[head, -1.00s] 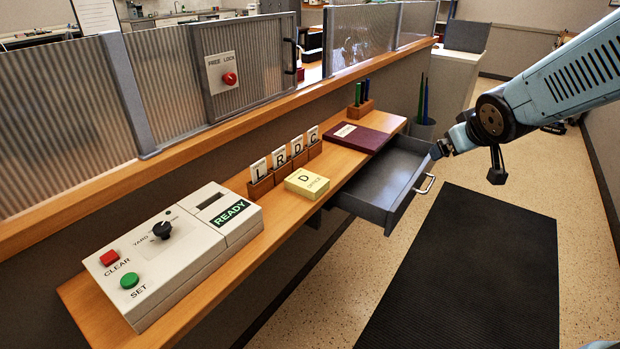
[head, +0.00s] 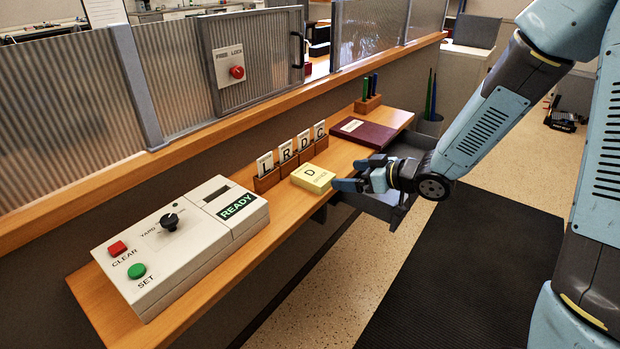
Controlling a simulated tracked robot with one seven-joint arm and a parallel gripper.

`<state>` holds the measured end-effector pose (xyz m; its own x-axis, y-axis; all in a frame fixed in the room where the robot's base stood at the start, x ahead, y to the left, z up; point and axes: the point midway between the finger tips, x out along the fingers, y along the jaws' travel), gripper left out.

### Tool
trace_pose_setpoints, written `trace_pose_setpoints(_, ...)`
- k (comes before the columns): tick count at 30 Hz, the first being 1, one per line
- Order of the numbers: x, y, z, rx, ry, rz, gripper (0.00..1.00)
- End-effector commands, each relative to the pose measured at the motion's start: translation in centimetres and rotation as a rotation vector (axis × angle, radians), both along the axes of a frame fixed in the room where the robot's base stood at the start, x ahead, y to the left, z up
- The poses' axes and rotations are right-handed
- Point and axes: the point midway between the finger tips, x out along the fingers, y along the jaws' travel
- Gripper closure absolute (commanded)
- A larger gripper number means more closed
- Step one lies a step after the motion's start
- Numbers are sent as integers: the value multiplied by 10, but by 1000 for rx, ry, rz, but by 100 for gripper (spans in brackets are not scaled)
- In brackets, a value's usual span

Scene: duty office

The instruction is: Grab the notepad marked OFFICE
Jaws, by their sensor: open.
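The yellow notepad (head: 313,179) lies flat on the wooden shelf, in front of the row of letter cards. It bears a large D with small print below it; in the earlier frame that print reads OFFICE. My gripper (head: 352,172) is open and empty. It is just to the right of the notepad, with its fingers pointing left towards it. A small gap seems to show between the fingertips and the notepad; I cannot tell their exact height difference.
Letter cards in wooden holders (head: 267,179) stand close behind the notepad. A control box (head: 185,240) sits on the left. A maroon book (head: 362,132) and a pen block (head: 368,104) are farther back. An open drawer (head: 390,210) lies below my gripper. A ribbed partition (head: 60,115) runs behind.

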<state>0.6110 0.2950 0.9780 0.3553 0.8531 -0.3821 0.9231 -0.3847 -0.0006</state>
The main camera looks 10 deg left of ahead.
Motion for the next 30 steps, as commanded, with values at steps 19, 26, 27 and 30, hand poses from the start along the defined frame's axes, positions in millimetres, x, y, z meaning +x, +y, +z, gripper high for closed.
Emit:
trace_pose_setpoints(19,28,70,-31,0,-1,1,0)
trace_pose_setpoints(26,33,83,-39,-1,2,3,0)
trace_pose_setpoints(27,35,88,-41,0,1,3,0)
trace_pose_setpoints(30,40,100,-48,-1,3,3,0)
